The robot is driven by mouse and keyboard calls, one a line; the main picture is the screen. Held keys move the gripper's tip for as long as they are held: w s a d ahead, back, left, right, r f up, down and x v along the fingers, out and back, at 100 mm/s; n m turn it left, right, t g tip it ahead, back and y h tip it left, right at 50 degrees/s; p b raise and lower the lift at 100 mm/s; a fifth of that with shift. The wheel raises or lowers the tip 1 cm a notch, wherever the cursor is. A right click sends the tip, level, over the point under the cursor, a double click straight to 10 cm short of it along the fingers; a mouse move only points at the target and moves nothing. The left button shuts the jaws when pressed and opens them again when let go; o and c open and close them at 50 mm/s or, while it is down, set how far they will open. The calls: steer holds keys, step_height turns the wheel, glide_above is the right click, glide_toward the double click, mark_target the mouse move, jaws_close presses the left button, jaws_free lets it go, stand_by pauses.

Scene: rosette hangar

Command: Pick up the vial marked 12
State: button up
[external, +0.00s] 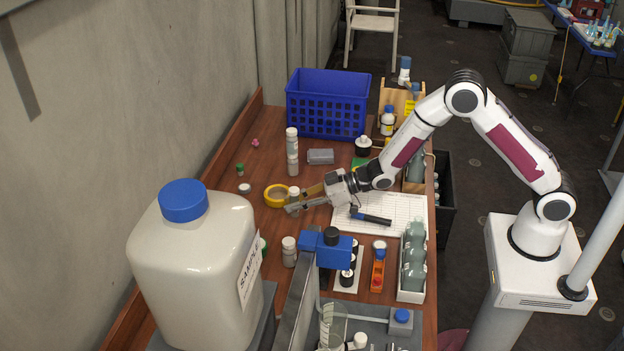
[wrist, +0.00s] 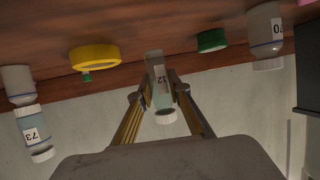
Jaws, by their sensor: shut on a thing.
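The vial marked 12 (wrist: 159,72) is a clear greenish vial with a white cap and a pale label, seen between my fingers in the wrist view. My gripper (wrist: 161,92) is shut on it, one finger on each side. In the external view, my gripper (external: 303,200) is low over the left part of the wooden table, and the vial's white top (external: 294,190) shows between the fingers. I cannot tell whether its base touches the table.
A yellow tape ring (external: 276,196) lies just left of my gripper. Stacked white-capped containers (external: 292,153) and a grey block (external: 320,156) stand behind it. A blue basket (external: 327,105) is at the back. A white grid sheet (external: 400,208) lies right; a large jug (external: 195,265) stands in front.

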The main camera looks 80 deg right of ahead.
mark_target(294, 193)
steer(key=shift+r, duration=3.4)
steer(key=shift+d, duration=0.15)
